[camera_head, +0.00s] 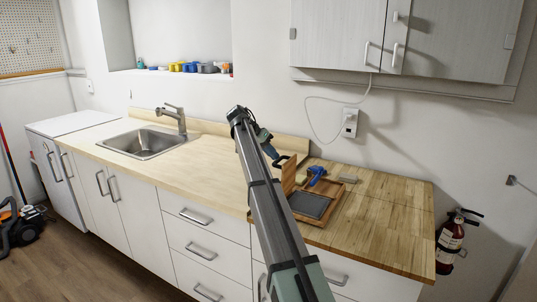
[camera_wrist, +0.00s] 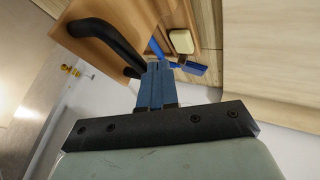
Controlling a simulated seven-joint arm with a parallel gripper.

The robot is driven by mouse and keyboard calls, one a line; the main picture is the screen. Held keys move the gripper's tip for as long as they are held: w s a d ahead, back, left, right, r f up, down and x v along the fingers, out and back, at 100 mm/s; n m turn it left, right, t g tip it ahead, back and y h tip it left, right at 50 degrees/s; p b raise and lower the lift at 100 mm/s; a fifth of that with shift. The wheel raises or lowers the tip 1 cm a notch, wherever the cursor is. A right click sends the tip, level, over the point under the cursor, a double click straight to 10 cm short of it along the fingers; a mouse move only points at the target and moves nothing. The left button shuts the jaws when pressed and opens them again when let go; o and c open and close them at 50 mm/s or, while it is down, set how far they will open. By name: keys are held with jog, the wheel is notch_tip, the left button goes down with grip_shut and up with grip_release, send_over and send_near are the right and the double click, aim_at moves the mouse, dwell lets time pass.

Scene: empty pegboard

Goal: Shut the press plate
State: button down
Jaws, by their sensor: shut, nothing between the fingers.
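The press plate is a wooden panel (camera_head: 289,176) standing raised, roughly upright, at the left side of a wooden base (camera_head: 318,218) with a dark grey flat surface (camera_head: 309,205). A curved black handle (camera_head: 283,161) sticks out from the panel on the side facing my gripper. In the wrist view the wooden panel (camera_wrist: 165,12) and its handle (camera_wrist: 108,38) are at the upper left. My gripper (camera_wrist: 154,66) is shut and empty, with its blue fingertips close beside the lower part of the handle. I cannot tell whether they touch it. My arm hides part of the base's left side in the head view.
A blue tool (camera_head: 316,175) and a small cream block (camera_head: 347,179) lie behind the base; the block also shows in the wrist view (camera_wrist: 182,41). The wooden counter (camera_head: 395,220) to the right is clear. A sink (camera_head: 148,143) is at the left.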

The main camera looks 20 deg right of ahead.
aim_at(281, 157)
dwell(0.4)
jog(key=shift+s+d+r+m+t+y, duration=0.2)
jog(key=shift+s+d+r+t+y, duration=0.1)
jog(key=shift+s+d+t+y, duration=0.3)
jog(key=shift+s+d+r+m+t+y, duration=0.25)
jog(key=shift+s+d+t+y, duration=0.2)
jog(key=shift+y, duration=0.25)
jog(key=s+d+f+m+t+y, duration=0.1)
jog(key=s+d+f+t+y, duration=0.2)
jog(key=s+d, duration=0.3)
jog(key=s+d+f+m+t+y, duration=0.1)
jog(key=s+d+f+t+y, duration=0.3)
jog(key=s+d+t+y, duration=0.1)
jog(key=shift+s+d+f+t, duration=0.25)
jog(key=shift+s+d+t, duration=0.2)
jog(key=shift+s+d, duration=0.9)
jog(key=shift+m, duration=0.25)
jog(key=w+r+v, duration=0.1)
jog(key=v, duration=1)
jog(key=shift+r, duration=0.65)
